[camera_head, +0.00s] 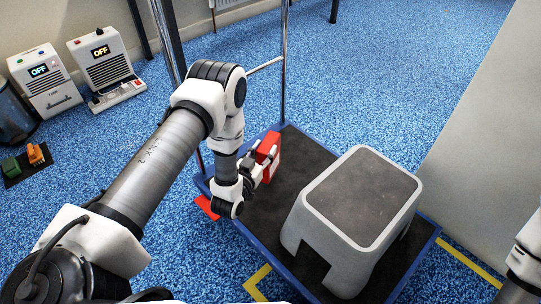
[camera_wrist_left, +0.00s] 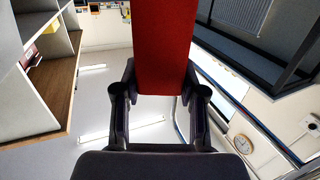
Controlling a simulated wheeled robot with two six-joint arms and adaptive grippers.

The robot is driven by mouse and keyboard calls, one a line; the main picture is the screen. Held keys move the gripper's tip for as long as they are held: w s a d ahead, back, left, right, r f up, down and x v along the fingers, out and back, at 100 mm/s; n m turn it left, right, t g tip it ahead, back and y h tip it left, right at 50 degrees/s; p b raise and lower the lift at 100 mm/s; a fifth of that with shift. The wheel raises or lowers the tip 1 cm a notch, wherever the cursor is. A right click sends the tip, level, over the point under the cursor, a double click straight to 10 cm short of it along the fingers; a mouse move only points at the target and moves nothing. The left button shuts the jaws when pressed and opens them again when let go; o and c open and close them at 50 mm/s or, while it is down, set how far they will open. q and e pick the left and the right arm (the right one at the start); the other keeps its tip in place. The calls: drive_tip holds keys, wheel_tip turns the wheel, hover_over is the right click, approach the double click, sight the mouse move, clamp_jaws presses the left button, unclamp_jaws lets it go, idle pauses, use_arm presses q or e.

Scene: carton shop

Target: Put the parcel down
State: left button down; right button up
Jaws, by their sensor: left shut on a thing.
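The parcel is a red box (camera_head: 269,148), seen in the head view over the far left part of the trolley's dark deck (camera_head: 300,160). My left gripper (camera_head: 262,166) is shut on it. Whether the parcel touches the deck or hangs above it I cannot tell. In the left wrist view the red parcel (camera_wrist_left: 163,45) stands between the two fingers of the left gripper (camera_wrist_left: 161,85), and its far end runs out of the picture. Of my right arm only a piece shows at the right edge; its gripper is out of view.
A grey step stool (camera_head: 362,195) stands on the trolley's near right part. The trolley has a blue rim and an upright metal handle (camera_head: 284,60). A red flat piece (camera_head: 207,207) shows beside its left edge. A pale panel (camera_head: 480,150) stands to the right. Two machines (camera_head: 105,62) reading OFF stand far left.

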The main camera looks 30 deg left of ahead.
sight(269, 143)
use_arm(q)
drive_tip(key=w, duration=0.2)
drive_tip(key=w+b, duration=0.1)
drive_tip(key=w, duration=0.1)
drive_tip(key=shift+a+f, duration=0.15)
drive_tip(key=shift+f, duration=0.15)
drive_tip(key=f+b, duration=0.1)
drive_tip(key=f, duration=0.1)
drive_tip(key=w+f+b, duration=0.1)
drive_tip(key=b, duration=0.1)
drive_tip(key=shift+w+f, duration=0.1)
drive_tip(key=shift+f, duration=0.25)
drive_tip(key=c, duration=0.7)
unclamp_jaws()
drive_tip(key=shift+o, duration=0.2)
